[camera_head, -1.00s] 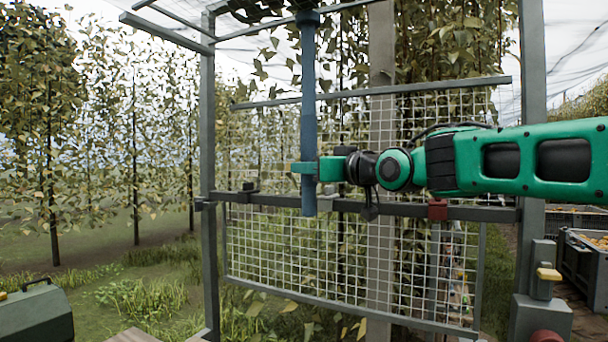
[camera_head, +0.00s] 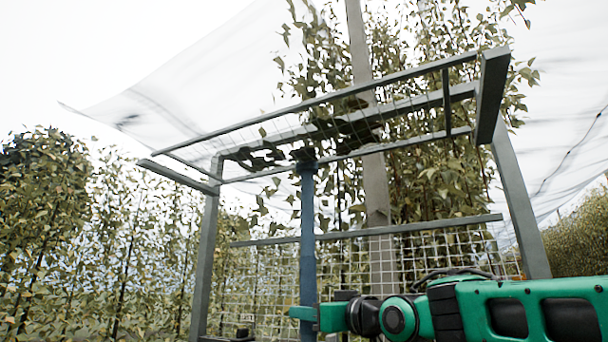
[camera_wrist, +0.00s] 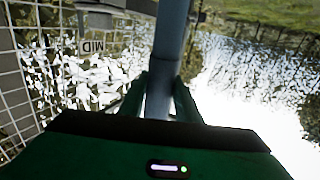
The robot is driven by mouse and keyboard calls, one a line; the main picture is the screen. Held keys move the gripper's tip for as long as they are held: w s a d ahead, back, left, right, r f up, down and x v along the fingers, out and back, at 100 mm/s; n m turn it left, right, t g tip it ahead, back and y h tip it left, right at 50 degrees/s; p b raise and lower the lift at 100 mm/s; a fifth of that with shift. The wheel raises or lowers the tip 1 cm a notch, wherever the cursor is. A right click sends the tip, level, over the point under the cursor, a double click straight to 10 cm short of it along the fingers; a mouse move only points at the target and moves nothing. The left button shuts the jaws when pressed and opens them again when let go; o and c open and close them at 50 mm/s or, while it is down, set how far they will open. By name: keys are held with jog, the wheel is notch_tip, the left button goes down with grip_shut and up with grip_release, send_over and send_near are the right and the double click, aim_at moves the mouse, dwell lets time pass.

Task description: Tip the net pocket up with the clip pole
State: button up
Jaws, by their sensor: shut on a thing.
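The clip pole (camera_head: 307,240) is a blue-grey upright pole in the middle of the head view. My gripper (camera_head: 306,314) is shut on its lower part at the bottom of the view. In the wrist view the pole (camera_wrist: 172,45) runs between my two fingers (camera_wrist: 158,98). The pole's dark top reaches the net pocket (camera_head: 345,124), a sagging strip with dark leaves lying in it under the overhead frame. I cannot tell whether the top touches or is hooked on the net. The pole's lower end is out of view.
A grey metal frame (camera_head: 205,260) with overhead bars surrounds the pole. A wire mesh panel (camera_head: 400,255) stands behind it, with a wooden post (camera_head: 376,190) and tree beyond. A pale net canopy (camera_head: 200,85) spreads above.

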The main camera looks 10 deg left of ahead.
aim_at(313, 272)
jog(key=shift+r, duration=4.35)
jog(key=shift+f, duration=7.5)
